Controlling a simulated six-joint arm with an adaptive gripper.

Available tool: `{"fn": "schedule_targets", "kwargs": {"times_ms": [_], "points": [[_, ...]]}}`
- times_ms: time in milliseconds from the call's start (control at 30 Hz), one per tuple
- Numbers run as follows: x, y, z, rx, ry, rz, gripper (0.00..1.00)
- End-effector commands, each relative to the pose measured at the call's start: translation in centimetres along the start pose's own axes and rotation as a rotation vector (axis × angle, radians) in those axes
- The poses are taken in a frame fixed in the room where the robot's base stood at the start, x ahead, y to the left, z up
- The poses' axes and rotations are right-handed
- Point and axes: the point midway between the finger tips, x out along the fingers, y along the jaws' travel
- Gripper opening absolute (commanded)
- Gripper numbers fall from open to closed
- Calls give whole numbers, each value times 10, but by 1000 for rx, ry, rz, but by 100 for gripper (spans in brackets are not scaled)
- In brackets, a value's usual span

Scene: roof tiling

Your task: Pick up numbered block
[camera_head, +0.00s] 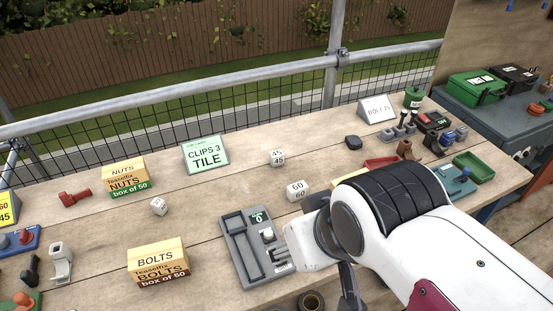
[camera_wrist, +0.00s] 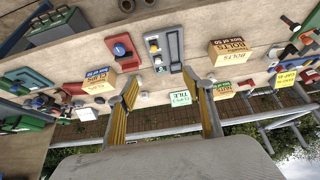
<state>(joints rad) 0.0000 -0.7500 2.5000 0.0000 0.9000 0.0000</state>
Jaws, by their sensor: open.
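A white block marked 60 (camera_head: 297,190) lies on the wooden bench, just left of my arm's wrist in the head view. A white block marked 45 (camera_head: 277,158) lies farther back. Another small white block (camera_head: 159,207) lies to the left, its number too small to read. In the wrist view my gripper (camera_wrist: 162,76) is open, its two yellow-sided fingers wide apart with nothing held. A small white block (camera_wrist: 145,97) shows between the fingers, apart from them, its number unreadable. In the head view my arm mostly hides the gripper.
A grey tray (camera_head: 228,225) stands left of my wrist. A BOLTS box (camera_head: 157,262), a NUTS box (camera_head: 126,177) and a green CLIPS 3 TILE sign (camera_head: 205,154) stand on the bench. A metal rail and mesh run behind.

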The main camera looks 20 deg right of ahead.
Motion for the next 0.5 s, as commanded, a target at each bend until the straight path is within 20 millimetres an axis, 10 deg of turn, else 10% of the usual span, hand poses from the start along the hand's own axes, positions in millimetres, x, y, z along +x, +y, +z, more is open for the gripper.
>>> {"fn": "schedule_targets", "kwargs": {"times_ms": [500], "points": [[18,16,-42,16,53,43,51]]}}
